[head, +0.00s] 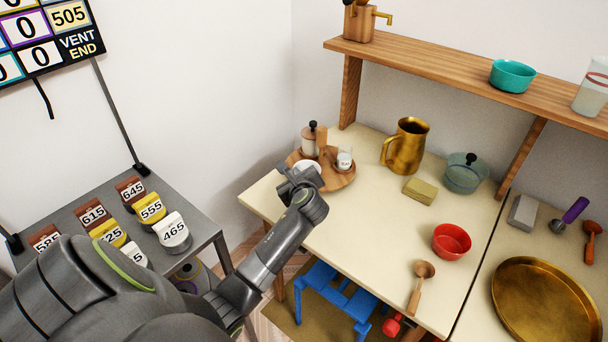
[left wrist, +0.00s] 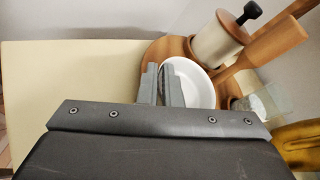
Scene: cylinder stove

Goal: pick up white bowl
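The white bowl (left wrist: 199,82) sits on the round wooden tray (left wrist: 158,48) in the left wrist view. In the head view a white part of the bowl (head: 311,166) shows just behind my left gripper (head: 297,178). In the left wrist view the left gripper's two fingers (left wrist: 160,84) are a small gap apart at the bowl's left rim. One finger overlaps the bowl and the other is outside it. Whether they press on the rim is hidden. My right gripper is not in view.
A lidded canister (head: 310,140), wooden utensil and small glass jar (head: 344,160) crowd the tray. A brass pitcher (head: 405,147), sponge (head: 420,190), lidded pot (head: 465,174) and red bowl (head: 451,241) stand to the right. A shelf (head: 450,76) runs above. The table's near left is clear.

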